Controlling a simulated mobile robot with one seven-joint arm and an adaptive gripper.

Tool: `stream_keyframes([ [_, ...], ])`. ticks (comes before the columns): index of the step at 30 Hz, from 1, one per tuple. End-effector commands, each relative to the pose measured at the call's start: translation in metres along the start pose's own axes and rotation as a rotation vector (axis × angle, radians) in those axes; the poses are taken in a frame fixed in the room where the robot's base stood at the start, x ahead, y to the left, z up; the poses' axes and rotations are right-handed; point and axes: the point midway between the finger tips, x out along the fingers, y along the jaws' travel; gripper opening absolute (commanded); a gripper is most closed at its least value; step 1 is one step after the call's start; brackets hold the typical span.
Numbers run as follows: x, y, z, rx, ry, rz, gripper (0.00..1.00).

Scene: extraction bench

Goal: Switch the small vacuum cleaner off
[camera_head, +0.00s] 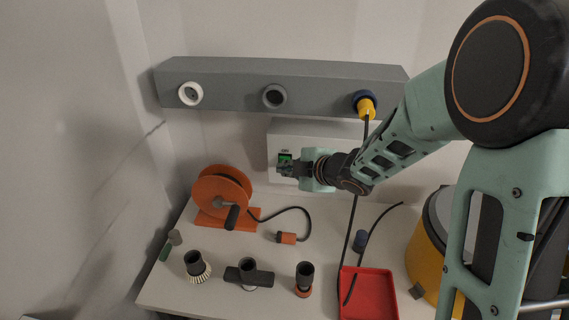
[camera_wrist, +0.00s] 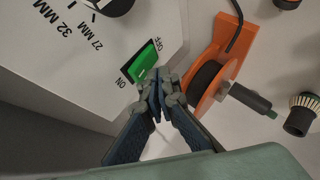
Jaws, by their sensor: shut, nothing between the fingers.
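A white box (camera_head: 345,130) is on the back wall under the grey rail. Its face also shows in the wrist view (camera_wrist: 110,70). It carries a green rocker switch (camera_wrist: 143,61), with "ON" printed by its lower-left end and "OFF" by its upper-right end. The switch shows as a small green patch in the head view (camera_head: 285,156). My gripper (camera_head: 284,169) is shut and empty in front of it. In the wrist view, the fingertips (camera_wrist: 160,84) are beside the switch's lower edge; I cannot tell whether they touch. A yellow and black machine (camera_head: 428,240), possibly the vacuum cleaner, stands right, partly hidden by my arm.
A black dial (camera_wrist: 112,5) marked 32 MM and 27 MM is on the box. An orange cable reel (camera_head: 207,182) stands close at left. The grey rail (camera_head: 230,75) has several round ports. Nozzles (camera_head: 195,264) and a red tray (camera_head: 378,280) are on the bench.

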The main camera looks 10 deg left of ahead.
Motion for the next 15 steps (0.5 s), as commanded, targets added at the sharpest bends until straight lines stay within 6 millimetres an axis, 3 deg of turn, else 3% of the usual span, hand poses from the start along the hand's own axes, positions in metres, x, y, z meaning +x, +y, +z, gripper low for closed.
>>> stream_keyframes([
  [15,-0.032,-0.024,-0.024,-0.002,0.001,0.000,0.00],
])
